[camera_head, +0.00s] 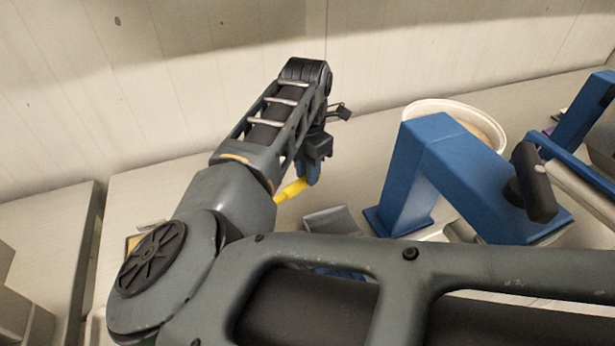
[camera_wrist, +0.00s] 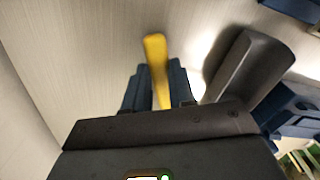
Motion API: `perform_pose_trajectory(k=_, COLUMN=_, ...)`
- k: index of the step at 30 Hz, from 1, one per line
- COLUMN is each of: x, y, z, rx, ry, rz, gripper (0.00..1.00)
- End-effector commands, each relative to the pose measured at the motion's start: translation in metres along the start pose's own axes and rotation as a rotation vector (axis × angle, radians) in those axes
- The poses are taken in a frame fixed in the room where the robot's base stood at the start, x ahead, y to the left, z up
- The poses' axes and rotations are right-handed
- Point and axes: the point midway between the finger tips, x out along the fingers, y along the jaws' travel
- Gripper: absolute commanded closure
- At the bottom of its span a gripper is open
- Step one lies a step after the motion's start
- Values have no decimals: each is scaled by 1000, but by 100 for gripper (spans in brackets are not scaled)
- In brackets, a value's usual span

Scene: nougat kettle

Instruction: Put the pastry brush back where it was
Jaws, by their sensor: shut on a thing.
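The pastry brush (camera_head: 291,190) shows as a yellow handle below my gripper (camera_head: 312,172) in the head view. In the wrist view the yellow handle (camera_wrist: 156,58) stands between the two dark blue fingers of my gripper (camera_wrist: 159,88). My gripper is shut on the brush and holds it over the pale counter. Bristles cannot be made out; the rest of the brush is hidden by the gripper. My arm hides much of the counter's middle in the head view.
A blue angled stand (camera_head: 424,165) with a black knob is to the right of my gripper. A white round tub (camera_head: 428,106) is behind it. A grey scoop-like piece (camera_head: 333,220) lies near the brush. The counter (camera_head: 150,187) is bare at the left, below the wall.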

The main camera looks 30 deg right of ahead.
Motion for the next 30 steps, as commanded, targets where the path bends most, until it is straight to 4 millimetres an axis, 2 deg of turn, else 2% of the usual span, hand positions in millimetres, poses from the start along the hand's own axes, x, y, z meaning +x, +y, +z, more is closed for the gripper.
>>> perform_pose_trajectory(k=6, x=28, y=-1, z=0, rx=0, ry=0, rz=-3, gripper=100)
perform_pose_trajectory(k=17, x=34, y=-1, z=0, rx=1, ry=1, rz=-1, gripper=100)
perform_pose_trajectory(k=18, x=32, y=-1, z=0, rx=1, ry=1, rz=-1, gripper=72)
perform_pose_trajectory(k=25, x=32, y=-1, z=0, rx=0, ry=0, rz=-1, gripper=50)
perform_pose_trajectory(k=30, x=32, y=-1, z=0, rx=0, ry=0, rz=-1, gripper=50)
